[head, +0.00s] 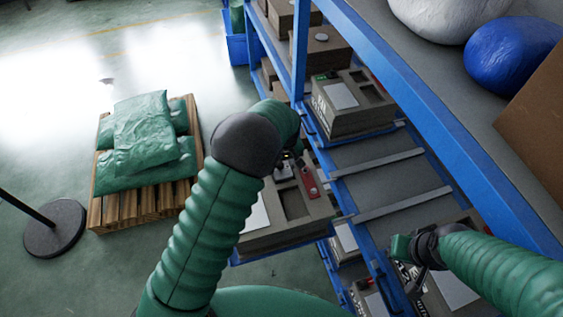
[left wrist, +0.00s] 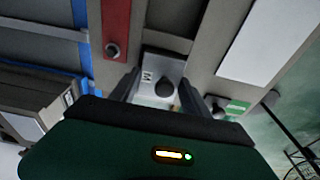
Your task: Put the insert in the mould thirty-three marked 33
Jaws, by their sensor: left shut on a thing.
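A grey-brown mould (head: 262,238) with pockets, a white label and a red strip sits below my left arm in the head view. My left gripper (left wrist: 160,95) is shut on the insert (left wrist: 163,88), a light grey piece with a dark round knob, over a recess in this mould (left wrist: 215,50). Small dark marks on the light piece are too blurred to read. I cannot tell whether the insert is seated or just above the recess. In the head view my left wrist partly hides gripper and insert. My right gripper (head: 408,255) is beside another mould at lower right; its jaws are unclear.
A blue rack (head: 375,60) with roller shelves holds several moulds, one (head: 350,112) further back with a green tag. White and blue sacks (head: 510,50) lie on the upper shelf. A pallet with green bags (head: 145,135) and a post base (head: 55,228) stand on the floor left.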

